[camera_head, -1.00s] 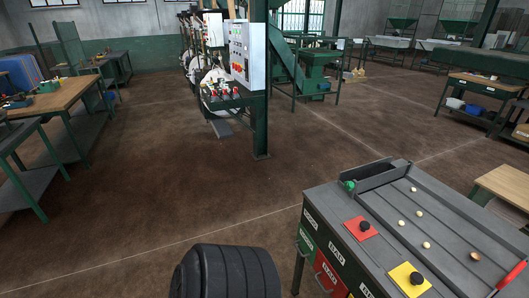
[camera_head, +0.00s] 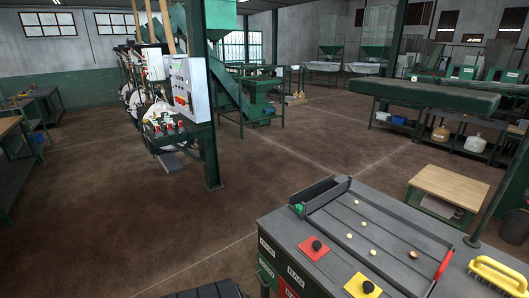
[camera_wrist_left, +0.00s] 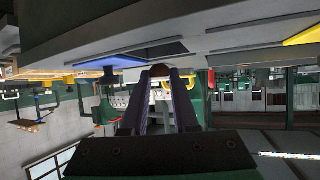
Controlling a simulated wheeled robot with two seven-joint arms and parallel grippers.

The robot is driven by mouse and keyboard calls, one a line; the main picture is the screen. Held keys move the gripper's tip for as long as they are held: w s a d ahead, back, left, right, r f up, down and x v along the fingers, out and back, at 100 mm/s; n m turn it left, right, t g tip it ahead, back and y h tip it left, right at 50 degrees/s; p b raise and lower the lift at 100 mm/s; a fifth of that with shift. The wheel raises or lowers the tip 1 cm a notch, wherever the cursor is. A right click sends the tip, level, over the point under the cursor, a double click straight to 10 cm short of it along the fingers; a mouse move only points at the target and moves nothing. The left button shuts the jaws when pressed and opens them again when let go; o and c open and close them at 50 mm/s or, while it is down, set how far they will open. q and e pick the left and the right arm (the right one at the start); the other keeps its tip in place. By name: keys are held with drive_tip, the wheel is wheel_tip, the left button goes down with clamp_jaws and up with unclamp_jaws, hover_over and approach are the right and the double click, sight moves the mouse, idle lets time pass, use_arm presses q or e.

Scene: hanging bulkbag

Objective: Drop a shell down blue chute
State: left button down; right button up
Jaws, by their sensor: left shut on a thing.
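Several small pale shells lie on the grey sorting tray (camera_head: 385,222) in the head view, one of them a shell (camera_head: 363,225) near its middle; a browner one (camera_head: 413,254) lies near the right end. No blue chute shows in the head view. My right gripper is out of view.
A low wooden table (camera_head: 450,187) stands behind at right. The floor left of the bench is clear.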

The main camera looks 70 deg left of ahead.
use_arm(q)
drive_tip(key=c, duration=0.6)
unclamp_jaws()
drive_tip(key=b+v, duration=0.1)
drive_tip(key=v, duration=1.3)
drive_tip(key=shift+s+r+b, duration=0.2)
drive_tip(key=shift+s+b, duration=0.1)
drive_tip(key=shift+a, duration=0.1)
